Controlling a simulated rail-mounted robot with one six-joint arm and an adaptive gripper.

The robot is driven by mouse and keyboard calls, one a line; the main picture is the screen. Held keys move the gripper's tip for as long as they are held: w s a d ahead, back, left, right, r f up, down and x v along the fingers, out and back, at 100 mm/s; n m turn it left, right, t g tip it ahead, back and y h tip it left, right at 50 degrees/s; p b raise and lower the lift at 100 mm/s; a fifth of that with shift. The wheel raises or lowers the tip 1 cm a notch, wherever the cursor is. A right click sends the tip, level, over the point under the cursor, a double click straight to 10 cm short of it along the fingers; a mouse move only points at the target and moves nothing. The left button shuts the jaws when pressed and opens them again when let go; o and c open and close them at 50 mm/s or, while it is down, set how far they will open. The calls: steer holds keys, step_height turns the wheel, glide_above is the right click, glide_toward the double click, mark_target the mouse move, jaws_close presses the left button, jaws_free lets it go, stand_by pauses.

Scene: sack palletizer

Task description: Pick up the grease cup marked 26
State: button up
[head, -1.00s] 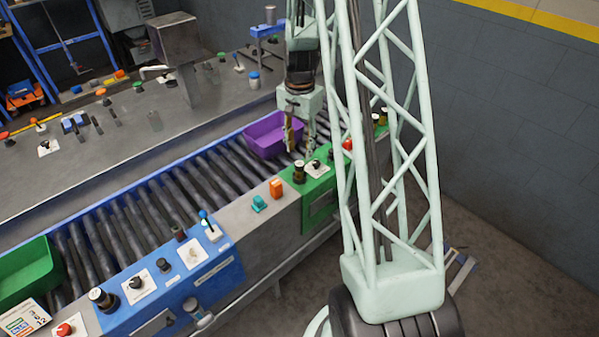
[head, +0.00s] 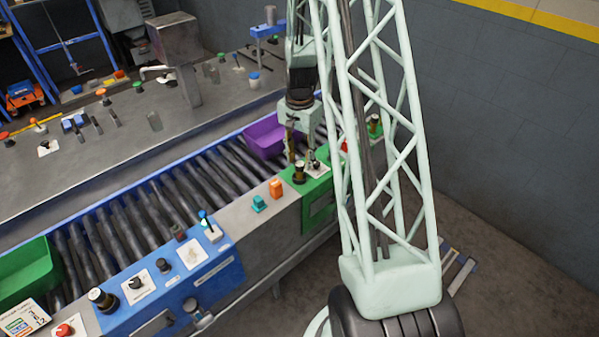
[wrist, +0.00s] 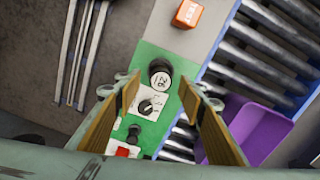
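The grease cup (wrist: 160,76) is a dark cylinder with a white top label; the label appears upside down and seems to read 26. It stands upright on the green panel (wrist: 150,60). In the head view a dark cup with a pale top (head: 299,174) stands at that panel's left end. My gripper (wrist: 160,88) is open and empty, its two brown finger pads apart, with the cup between and beyond their tips in the wrist view. In the head view my gripper (head: 302,148) hangs just above and behind the cup.
A rotary knob (wrist: 151,106) on a white plate sits beside the cup. An orange block (head: 276,188) and a teal block (head: 259,203) stand to the left. A purple bin (head: 264,138) rests on the rollers behind. Another dark cup (head: 102,299) stands on the blue panel.

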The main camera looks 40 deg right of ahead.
mark_target(299, 163)
steer(key=shift+f, duration=0.1)
steer(key=shift+w+f, duration=0.1)
steer(key=shift+f, duration=2.35)
steer(key=c, duration=1)
